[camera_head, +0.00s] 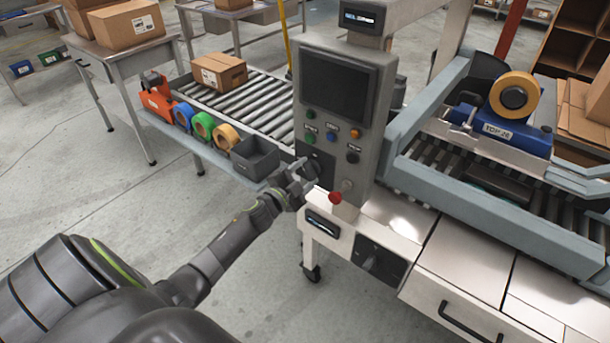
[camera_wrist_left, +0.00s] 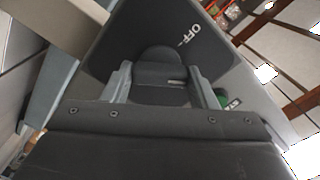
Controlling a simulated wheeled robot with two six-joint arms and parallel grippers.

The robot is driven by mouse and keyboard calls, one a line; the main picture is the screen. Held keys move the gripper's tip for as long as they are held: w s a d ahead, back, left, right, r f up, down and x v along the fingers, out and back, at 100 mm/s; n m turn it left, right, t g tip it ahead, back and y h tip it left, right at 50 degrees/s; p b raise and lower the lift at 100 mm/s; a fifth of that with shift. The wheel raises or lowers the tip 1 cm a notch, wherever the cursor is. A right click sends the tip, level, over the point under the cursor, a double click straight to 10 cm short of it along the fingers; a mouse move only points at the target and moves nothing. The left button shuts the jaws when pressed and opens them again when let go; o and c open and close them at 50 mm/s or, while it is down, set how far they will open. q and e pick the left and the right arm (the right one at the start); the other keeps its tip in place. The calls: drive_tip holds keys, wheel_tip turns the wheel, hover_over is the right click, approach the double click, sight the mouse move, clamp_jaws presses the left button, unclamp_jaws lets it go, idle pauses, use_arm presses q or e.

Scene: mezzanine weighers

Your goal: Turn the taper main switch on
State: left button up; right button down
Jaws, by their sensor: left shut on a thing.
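The grey control panel (camera_head: 325,150) of the taper stands upright with a dark screen and several coloured buttons. My left gripper (camera_head: 301,176) is at the panel's lower left, shut on a dark rotary switch knob (camera_head: 311,167). In the left wrist view the round knob (camera_wrist_left: 160,66) sits between the two fingers of my gripper (camera_wrist_left: 162,82). A short pale mark shows on the knob, towards the right finger. A dark plate (camera_wrist_left: 205,62) behind it carries the word OFF. Any ON marking is hidden or out of view. My right gripper is not in view.
A red button (camera_head: 335,197) protrudes just right of my gripper. Another dark knob (camera_head: 370,263) is on the white cabinet below. A grey bin (camera_head: 255,158) and tape rolls (camera_head: 203,125) sit on a shelf at the left. Open floor lies further left.

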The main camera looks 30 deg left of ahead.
use_arm(q)
drive_tip(key=m, duration=0.4)
drive_tip(key=shift+b, duration=0.3)
drive_tip(key=shift+f+m, duration=0.1)
drive_tip(key=shift+m, duration=1.5)
drive_tip(key=o, duration=1)
drive_tip(key=shift+s+a+b, duration=0.2)
drive_tip(key=shift+s+b, duration=1.5)
drive_tip(key=shift+s, duration=1.2)
drive_tip(key=shift+s+a+b, duration=0.25)
drive_tip(key=shift+s+b, duration=1.4)
drive_tip(key=shift+s, duration=1.25)
drive_tip(key=shift+s+a+b, duration=0.2)
drive_tip(key=shift+s+b, duration=1.5)
drive_tip(key=shift+s, duration=1.2)
